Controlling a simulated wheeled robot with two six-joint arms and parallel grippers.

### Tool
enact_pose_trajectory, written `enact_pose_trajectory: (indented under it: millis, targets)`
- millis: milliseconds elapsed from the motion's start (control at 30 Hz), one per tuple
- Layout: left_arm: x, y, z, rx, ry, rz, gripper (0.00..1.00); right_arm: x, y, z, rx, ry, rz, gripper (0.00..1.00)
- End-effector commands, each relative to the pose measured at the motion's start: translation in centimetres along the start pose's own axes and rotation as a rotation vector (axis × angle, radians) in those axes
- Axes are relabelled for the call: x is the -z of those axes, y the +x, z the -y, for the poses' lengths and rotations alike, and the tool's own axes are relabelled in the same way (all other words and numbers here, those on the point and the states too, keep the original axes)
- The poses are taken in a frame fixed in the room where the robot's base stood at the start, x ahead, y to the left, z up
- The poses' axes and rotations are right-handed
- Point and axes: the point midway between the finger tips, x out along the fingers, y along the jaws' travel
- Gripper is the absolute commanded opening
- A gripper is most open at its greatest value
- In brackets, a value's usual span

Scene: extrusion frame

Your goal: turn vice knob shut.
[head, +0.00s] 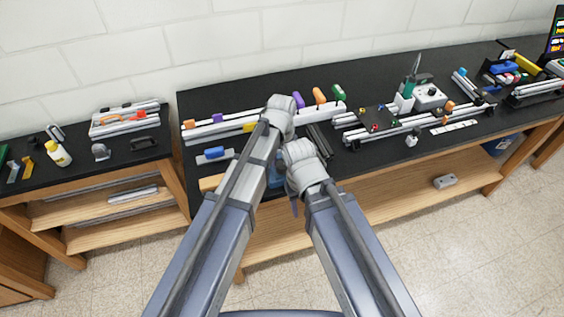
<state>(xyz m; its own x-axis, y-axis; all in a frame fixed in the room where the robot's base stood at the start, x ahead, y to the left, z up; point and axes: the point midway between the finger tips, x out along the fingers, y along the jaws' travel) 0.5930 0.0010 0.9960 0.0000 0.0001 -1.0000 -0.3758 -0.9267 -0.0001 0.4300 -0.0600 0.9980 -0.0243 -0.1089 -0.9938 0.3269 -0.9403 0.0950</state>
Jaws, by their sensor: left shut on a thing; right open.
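My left gripper (280,106) is the higher one, over the bench's back half. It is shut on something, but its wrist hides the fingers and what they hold. A purple handle (298,100) shows right beside it. My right gripper (298,152) is open, lower and a little to the right, near the bench's front; its fingertips are hard to make out. A blue part (275,178) shows between my arms at the bench's front edge, mostly covered. I cannot tell whether it belongs to the vice. No vice knob can be clearly made out.
A frame assembly (400,125) stands at right.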

Motion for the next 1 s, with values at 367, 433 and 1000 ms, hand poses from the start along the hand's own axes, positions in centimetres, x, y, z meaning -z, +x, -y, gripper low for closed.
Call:
enact_pose_trajectory:
  millis: [367,433,1000]
  targets:
    - [-0.01,0.01,0.03,0.000,0.230,0.000,0.00,0.00,0.01,0.00,0.000,0.000,0.000,0.50]
    - [-0.01,0.01,0.03,0.000,0.251,0.000,0.00,0.00,0.01,0.00,0.000,0.000,0.000,0.50]
    - [0.00,0.01,0.03,0.000,0.257,0.000,0.84,0.00,0.01,0.00,0.000,0.000,0.000,0.50]
